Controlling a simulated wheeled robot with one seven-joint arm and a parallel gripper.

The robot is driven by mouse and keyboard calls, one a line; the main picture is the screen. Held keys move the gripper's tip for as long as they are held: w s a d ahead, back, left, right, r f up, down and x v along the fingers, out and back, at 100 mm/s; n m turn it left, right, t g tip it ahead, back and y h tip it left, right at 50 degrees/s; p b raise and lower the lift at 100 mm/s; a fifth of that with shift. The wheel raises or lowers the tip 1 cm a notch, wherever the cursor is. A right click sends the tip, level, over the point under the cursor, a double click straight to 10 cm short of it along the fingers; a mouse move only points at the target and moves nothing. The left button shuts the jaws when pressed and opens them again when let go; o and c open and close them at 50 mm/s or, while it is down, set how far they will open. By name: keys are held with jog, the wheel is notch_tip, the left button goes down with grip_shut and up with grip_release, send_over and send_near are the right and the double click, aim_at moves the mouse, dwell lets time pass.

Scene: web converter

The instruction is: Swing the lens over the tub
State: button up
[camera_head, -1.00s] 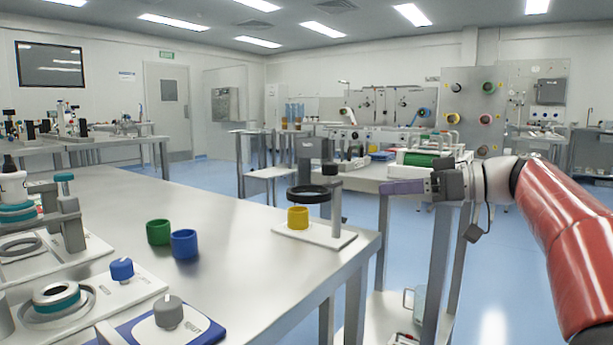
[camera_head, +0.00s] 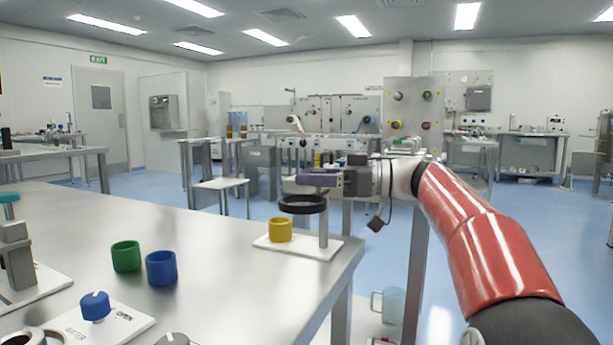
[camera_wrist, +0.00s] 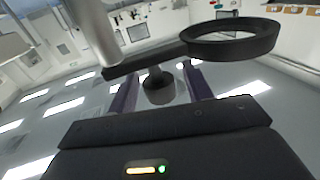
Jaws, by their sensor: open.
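The lens (camera_head: 303,208) is a black ring on a short black arm, carried by a grey post (camera_head: 323,230) on a white base. A yellow tub (camera_head: 280,230) stands on the same base, below the ring and a little to its left. My gripper (camera_head: 306,179), with purple fingers, is just above the ring in the head view. In the wrist view the open fingers (camera_wrist: 160,92) stand on either side of a dark grey knob (camera_wrist: 158,90) next to the lens arm (camera_wrist: 145,59). The ring (camera_wrist: 232,40) also shows there. I cannot tell whether the fingers touch the knob.
A green tub (camera_head: 126,256) and a blue tub (camera_head: 161,268) stand on the steel table (camera_head: 220,290), left of the lens stand. A plate with a blue knob (camera_head: 95,306) lies at the front left. The table's right edge is close to the stand.

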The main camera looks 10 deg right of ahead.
jog(key=shift+w+a, duration=0.2)
jog(key=shift+a, duration=0.35)
grip_shut()
